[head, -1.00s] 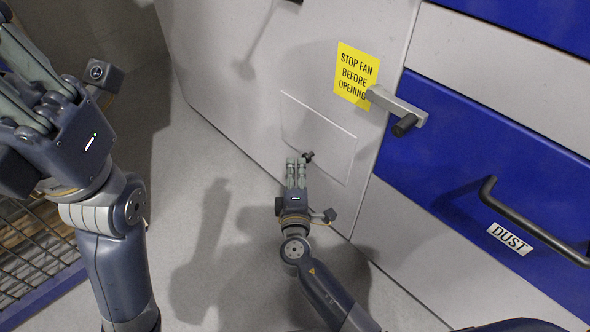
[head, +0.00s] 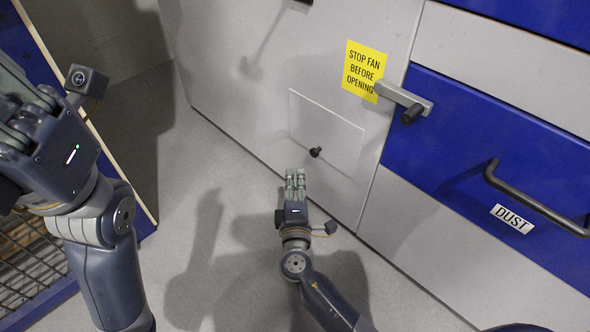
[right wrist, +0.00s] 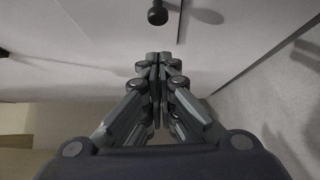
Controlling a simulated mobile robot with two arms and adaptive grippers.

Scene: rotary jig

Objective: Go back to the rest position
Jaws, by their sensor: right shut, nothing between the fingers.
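My right gripper (head: 295,173) is shut and empty in the head view, in front of the grey cabinet and below a black knob (head: 315,152) on a square panel (head: 340,128). It stands apart from the knob. In the right wrist view my right gripper's fingertips (right wrist: 159,57) are together, with the knob (right wrist: 157,14) beyond them. My left gripper is at the left edge of the head view; its hand and part of its fingers (head: 25,100) show, but its fingertips are cut off by the frame.
A latch handle (head: 404,100) sits beside a yellow sign (head: 365,71) reading "STOP FAN BEFORE OPENING". A blue drawer (head: 450,130) with a black bar handle (head: 530,200) and a "DUST" label (head: 513,218) is at the right. A mesh crate (head: 40,270) stands at lower left. Grey floor lies between.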

